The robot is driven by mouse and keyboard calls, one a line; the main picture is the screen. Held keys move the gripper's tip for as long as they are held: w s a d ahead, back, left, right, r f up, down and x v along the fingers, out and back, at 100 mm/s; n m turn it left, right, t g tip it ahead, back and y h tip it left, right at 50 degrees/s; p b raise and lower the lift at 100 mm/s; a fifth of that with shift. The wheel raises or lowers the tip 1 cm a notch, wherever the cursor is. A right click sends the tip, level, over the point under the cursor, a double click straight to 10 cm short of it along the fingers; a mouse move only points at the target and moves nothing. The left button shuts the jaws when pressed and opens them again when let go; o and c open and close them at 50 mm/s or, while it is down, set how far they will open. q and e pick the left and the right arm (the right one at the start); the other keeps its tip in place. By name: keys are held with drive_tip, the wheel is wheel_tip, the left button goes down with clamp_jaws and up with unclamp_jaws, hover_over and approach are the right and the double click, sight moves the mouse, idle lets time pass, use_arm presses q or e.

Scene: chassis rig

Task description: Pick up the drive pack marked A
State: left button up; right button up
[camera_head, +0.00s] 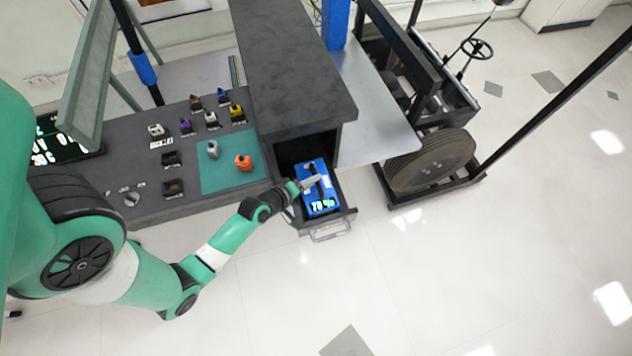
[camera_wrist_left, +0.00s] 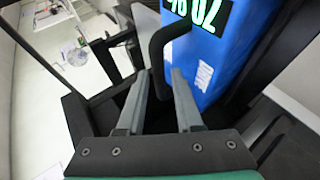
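A blue pack (camera_head: 329,190) with a black handle and a lit percent readout sits in an open drawer (camera_head: 343,214) under the dark cabinet. I cannot make out a letter A on it. In the left wrist view the blue pack (camera_wrist_left: 212,62) fills the upper right, its readout upside down. Its black handle (camera_wrist_left: 160,48) stands just ahead of my fingers. My right gripper is not in view.
The dark cabinet top (camera_head: 290,60) overhangs behind the drawer, and the drawer walls are close around the pack. A bench (camera_head: 130,165) at left carries several small parts and a green mat (camera_head: 222,177). A wheeled chassis (camera_head: 430,160) stands right. The floor in front is clear.

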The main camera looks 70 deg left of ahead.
use_arm(q)
drive_tip(key=x, duration=0.2)
drive_tip(key=shift+w+a+f, duration=0.1)
drive_tip(key=shift+w+f, duration=0.1)
drive_tip(key=shift+w, duration=0.15)
drive_tip(key=shift+c, duration=0.3)
clamp_jaws()
idle(0.7)
drive_tip(key=shift+a+r, duration=0.1)
drive_tip(key=shift+r, duration=0.15)
